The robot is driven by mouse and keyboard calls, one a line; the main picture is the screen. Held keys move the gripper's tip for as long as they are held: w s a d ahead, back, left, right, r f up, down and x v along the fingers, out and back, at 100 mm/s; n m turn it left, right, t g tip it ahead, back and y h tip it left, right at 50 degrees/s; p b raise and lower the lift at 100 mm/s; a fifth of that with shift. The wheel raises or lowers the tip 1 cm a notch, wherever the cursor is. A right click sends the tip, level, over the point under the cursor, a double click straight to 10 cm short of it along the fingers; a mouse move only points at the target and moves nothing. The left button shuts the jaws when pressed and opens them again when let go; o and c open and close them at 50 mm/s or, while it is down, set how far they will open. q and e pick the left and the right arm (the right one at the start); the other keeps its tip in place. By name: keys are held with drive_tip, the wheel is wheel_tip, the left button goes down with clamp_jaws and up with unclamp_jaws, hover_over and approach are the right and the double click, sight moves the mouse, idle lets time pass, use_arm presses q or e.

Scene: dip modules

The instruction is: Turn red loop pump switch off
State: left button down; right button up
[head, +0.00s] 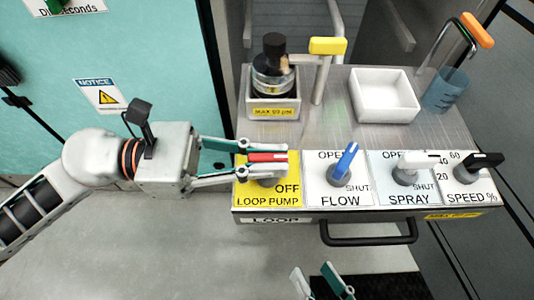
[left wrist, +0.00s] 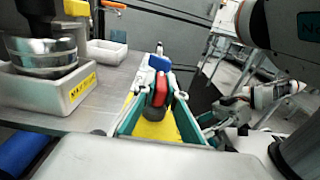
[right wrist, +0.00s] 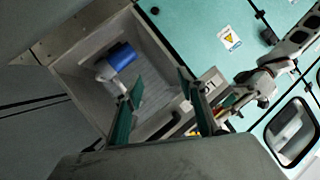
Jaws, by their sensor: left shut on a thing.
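The red loop pump switch (head: 267,157) sits on the yellow LOOP PUMP panel (head: 250,192). Its red handle points right, with OFF printed just below it. My left gripper (head: 284,160) reaches in from the left with its teal fingers on either side of the switch, shut on it. In the left wrist view the red handle (left wrist: 159,90) stands between the fingers. The top label of the panel is hidden by the gripper. My right gripper (head: 322,279) is open and empty at the bottom, in front of the console; its spread fingers also show in the right wrist view (right wrist: 156,96).
Right of the switch are the blue FLOW knob (head: 345,162), white SPRAY knob (head: 415,165) and black SPEED knob (head: 478,167). Behind stand a jar holder (head: 272,108), a yellow-handled tap (head: 328,46), a white tray (head: 384,95) and a blue beaker (head: 444,90). A black handle (head: 368,238) juts from the front.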

idle(0.4)
use_arm(q)
drive_tip(key=c, duration=2.1)
unclamp_jaws()
drive_tip(key=shift+a, duration=0.55)
drive_tip(key=a, duration=1.1)
drive_tip(key=shift+w, duration=0.1)
drive_tip(key=shift+d, duration=0.1)
